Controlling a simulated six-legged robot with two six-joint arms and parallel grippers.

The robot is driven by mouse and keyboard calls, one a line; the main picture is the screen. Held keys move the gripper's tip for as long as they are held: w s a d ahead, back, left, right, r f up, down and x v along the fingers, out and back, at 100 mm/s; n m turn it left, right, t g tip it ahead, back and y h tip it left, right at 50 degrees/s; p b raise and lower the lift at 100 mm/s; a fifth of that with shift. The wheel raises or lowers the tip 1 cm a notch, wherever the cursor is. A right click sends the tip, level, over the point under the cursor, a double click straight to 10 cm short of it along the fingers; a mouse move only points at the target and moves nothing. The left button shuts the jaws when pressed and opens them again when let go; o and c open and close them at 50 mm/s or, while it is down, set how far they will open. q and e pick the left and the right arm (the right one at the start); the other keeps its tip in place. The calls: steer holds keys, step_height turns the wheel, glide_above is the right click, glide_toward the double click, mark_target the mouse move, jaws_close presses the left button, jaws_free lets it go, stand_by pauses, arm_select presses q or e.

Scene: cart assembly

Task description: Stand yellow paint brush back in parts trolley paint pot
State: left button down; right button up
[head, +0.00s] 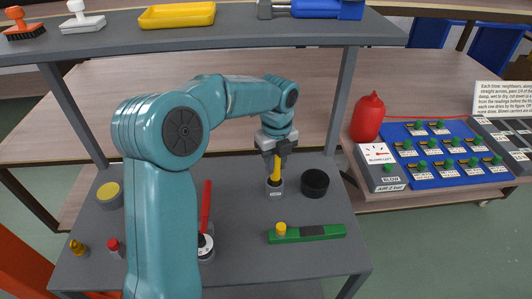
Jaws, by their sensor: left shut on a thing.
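My left gripper (275,152) points down over the lower shelf of the parts trolley (240,215). It is shut on the upper part of the yellow paint brush (276,172). The brush is about upright. Its lower end meets the mouth of a small grey paint pot with a white label (276,194), and the tip is hidden there. I cannot tell how deep the brush sits. My right gripper is not in view.
A black round pot (314,183) stands just right of the paint pot. A green bar with a yellow knob (306,233) lies in front. A red handle (206,205) stands beside my arm. The upper shelf (240,33) with a yellow tray (177,15) lies behind.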

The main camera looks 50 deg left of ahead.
mark_target(275, 171)
arm_select(q)
steer(key=shift+f, duration=1.45)
steer(key=shift+f, duration=0.3)
steer(key=c, duration=0.9)
jaws_free()
steer(key=shift+c, duration=0.2)
steer(key=shift+b, duration=0.3)
step_height(275, 171, up, 8)
steer(key=shift+f+p, duration=0.1)
steer(key=shift+p, duration=0.5)
